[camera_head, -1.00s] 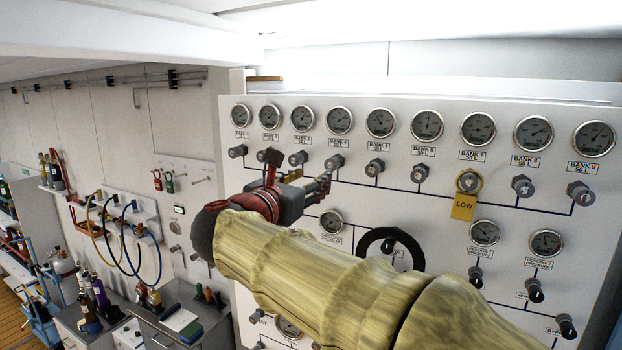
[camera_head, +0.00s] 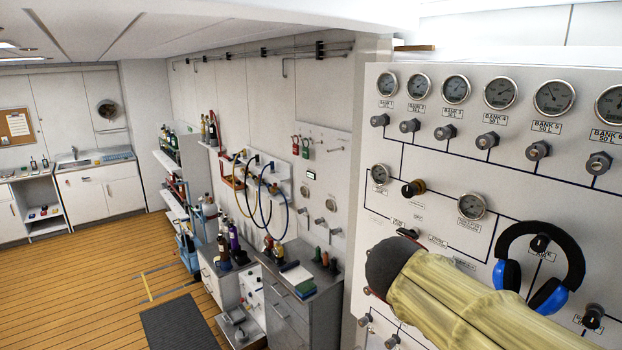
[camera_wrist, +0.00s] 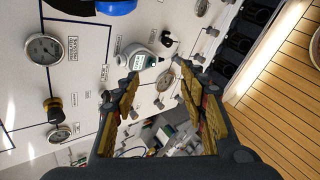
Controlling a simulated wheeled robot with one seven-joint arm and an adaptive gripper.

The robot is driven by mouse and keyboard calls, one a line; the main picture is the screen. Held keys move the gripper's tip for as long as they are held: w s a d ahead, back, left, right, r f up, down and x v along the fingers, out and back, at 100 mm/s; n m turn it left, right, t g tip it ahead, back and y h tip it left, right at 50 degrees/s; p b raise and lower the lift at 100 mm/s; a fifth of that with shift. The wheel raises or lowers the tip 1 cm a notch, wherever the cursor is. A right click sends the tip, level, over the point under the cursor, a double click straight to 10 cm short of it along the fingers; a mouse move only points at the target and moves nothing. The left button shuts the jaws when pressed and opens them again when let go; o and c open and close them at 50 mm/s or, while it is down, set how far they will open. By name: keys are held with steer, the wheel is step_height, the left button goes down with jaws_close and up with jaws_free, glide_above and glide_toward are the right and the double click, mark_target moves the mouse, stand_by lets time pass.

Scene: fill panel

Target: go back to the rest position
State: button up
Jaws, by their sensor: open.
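My arm reaches across the lower right of the head view in its pale yellow sleeve, and my gripper is hidden behind it there. In the wrist view my gripper (camera_wrist: 160,92) is open, with nothing between its fingers. The white fill panel (camera_head: 430,170) with its gauges and knobs stands close on the right. It also fills the left of the wrist view (camera_wrist: 85,85), behind the fingers. I cannot tell the exact gap between the fingers and the panel.
Black and blue ear defenders (camera_head: 508,275) hang on the panel beside my arm. Grey cabinets (camera_head: 300,318) stand left of the panel. The wooden floor (camera_head: 80,265) is open on the left.

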steer(key=s+a+f+m+y+b, duration=0.2)
steer(key=s+f+m+b, duration=0.2)
steer(key=f, duration=0.7)
steer(key=s+a+f+m+y+b, duration=0.2)
steer(key=s+f+m+b, duration=0.2)
steer(key=s+f+b, duration=0.5)
steer(key=s+a+f+m+g+y+b, duration=0.1)
steer(key=s+f+m+b, duration=0.3)
steer(key=f, duration=1)
steer(key=s+a+y+b, duration=0.1)
steer(key=s+b, duration=0.2)
steer(key=b, duration=0.2)
steer(key=shift+f+y, duration=0.3)
steer(key=shift+y, duration=0.1)
